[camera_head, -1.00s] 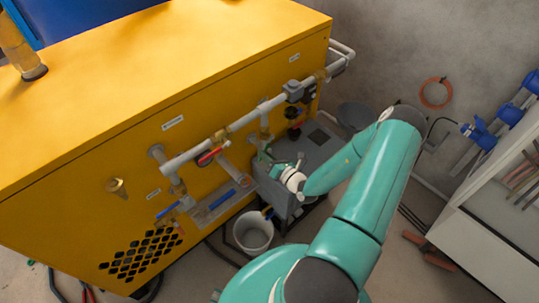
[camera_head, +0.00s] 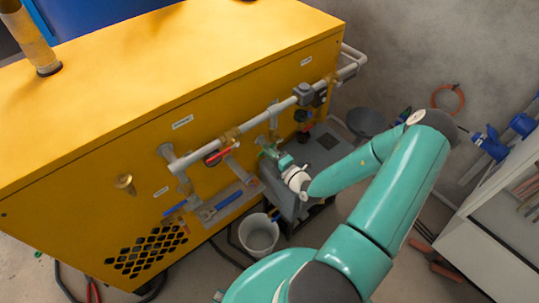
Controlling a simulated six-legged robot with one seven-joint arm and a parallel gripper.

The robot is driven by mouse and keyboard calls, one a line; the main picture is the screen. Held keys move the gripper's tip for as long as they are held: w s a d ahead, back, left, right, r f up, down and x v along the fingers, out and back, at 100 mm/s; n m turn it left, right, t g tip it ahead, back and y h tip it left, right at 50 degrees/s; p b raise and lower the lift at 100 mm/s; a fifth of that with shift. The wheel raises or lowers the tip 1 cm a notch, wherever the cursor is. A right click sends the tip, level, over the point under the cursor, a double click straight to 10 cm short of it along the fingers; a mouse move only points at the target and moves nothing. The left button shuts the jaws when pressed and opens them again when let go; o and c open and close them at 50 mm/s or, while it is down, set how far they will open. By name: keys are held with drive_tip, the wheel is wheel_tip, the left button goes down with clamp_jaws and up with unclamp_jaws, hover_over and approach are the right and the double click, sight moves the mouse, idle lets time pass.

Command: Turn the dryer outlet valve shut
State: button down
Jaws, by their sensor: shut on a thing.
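My gripper (camera_head: 267,152) is at the front of the yellow dryer cabinet (camera_head: 110,135), just below the pale horizontal pipe (camera_head: 255,118) and beside a short vertical branch. It is shut on a valve handle there, which my gripper and wrist mostly hide. I cannot make out the handle's angle. A red-handled valve (camera_head: 220,154) sits on the pipe to the left, apart from my gripper. The labels on the cabinet are too small to read, so I cannot confirm by them which valve is the dryer outlet.
Blue handles (camera_head: 220,205) show low on the cabinet front. A grey box (camera_head: 320,150) stands just right of my gripper. A white bucket (camera_head: 258,235) is on the floor below. A white cabinet (camera_head: 490,215) stands at the right.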

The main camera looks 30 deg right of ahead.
drive_tip(key=shift+r+m, duration=0.25)
drive_tip(key=shift+m, duration=0.05)
idle(0.4)
drive_tip(key=c, duration=1.4)
unclamp_jaws()
drive_tip(key=s, duration=0.4)
drive_tip(key=s+d, duration=0.1)
drive_tip(key=s, duration=0.4)
drive_tip(key=s+d, duration=0.1)
drive_tip(key=s, duration=0.3)
drive_tip(key=shift+s, duration=0.35)
drive_tip(key=shift+r, duration=0.1)
